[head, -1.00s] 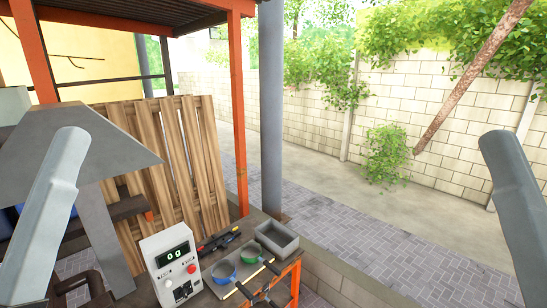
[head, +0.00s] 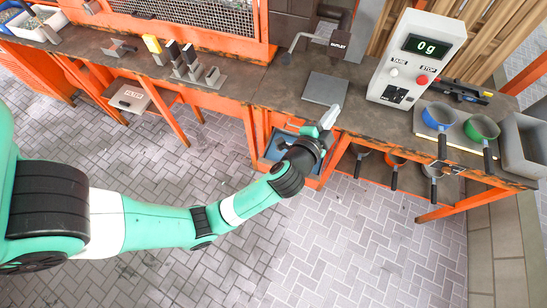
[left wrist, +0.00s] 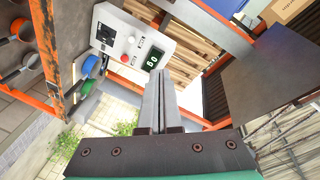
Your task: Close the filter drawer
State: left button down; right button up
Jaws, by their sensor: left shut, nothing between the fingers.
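The filter drawer (head: 132,95), a light grey box marked FILTER, is below the front edge of the workbench on the left in the head view. It appears to jut out from under the bench. My left gripper (head: 328,120) is at the bench's front edge, well to the right of the drawer and apart from it. Its two fingers (left wrist: 165,95) are together, with nothing between them, in the left wrist view. The drawer is not visible in the left wrist view. My right gripper is not in view.
A blue-lined open tray (head: 276,148) is beneath my left gripper. A scale box (head: 416,60) reading 0g, blue (head: 438,116) and green (head: 482,127) pans and a grey bin (head: 524,145) stand right. Several upright blocks stand behind the drawer. The paved floor ahead is clear.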

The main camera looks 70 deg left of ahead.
pick_arm(q)
jog(key=s+a+f+m+g+b, duration=0.15)
jog(key=s+f+b, duration=0.55)
jog(key=f, duration=1)
jog(key=s+a+f+m+g+b, duration=0.1)
jog(key=s+f+g+b, duration=0.2)
jog(key=s+f+b, duration=0.85)
jog(key=s+a+f+m+g+b, duration=0.1)
jog(key=s+f+m+g+b, duration=0.1)
jog(key=f, duration=2)
jog(key=w+r+b+x, duration=0.2)
jog(key=b+x, duration=0.2)
jog(key=x, duration=0.9)
jog(key=shift+r, duration=0.15)
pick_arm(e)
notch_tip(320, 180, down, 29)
pick_arm(q)
jog(key=shift+a+n+t, duration=0.1)
jog(key=shift+n+t, duration=0.15)
